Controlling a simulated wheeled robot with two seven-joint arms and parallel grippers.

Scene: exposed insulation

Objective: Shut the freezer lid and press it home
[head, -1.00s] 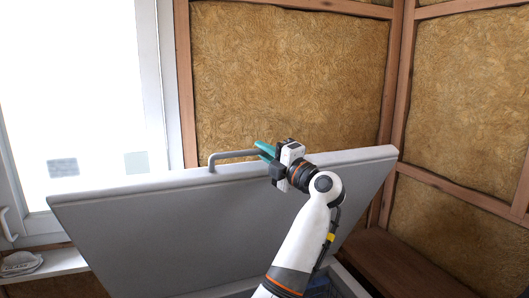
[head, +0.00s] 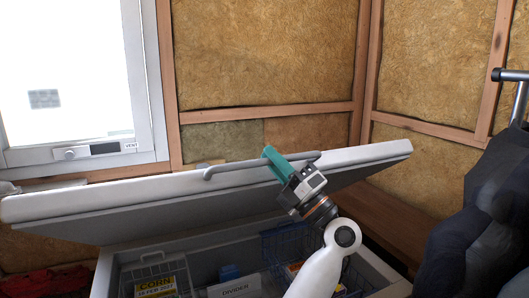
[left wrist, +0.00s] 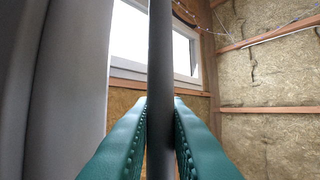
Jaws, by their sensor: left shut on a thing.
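The freezer lid (head: 130,205) is a white slab, tilted partly open over the freezer (head: 105,275). A grey bar handle (head: 235,166) runs along its front edge and also shows upright in the left wrist view (left wrist: 161,60). My left gripper (head: 272,158) has green fingers shut on the handle, and in the left wrist view (left wrist: 161,115) they sit on both sides of the bar. Inside the freezer are a wire basket (head: 285,242), a yellow CORN label (head: 156,287) and a DIVIDER label (head: 235,288). My right gripper is not in view.
A window (head: 75,80) is at the left, with insulation panels (head: 265,55) in wooden frames behind. A wooden bench (head: 400,215) lies right of the freezer. A dark padded thing (head: 475,230) with a metal tube stands at the right edge.

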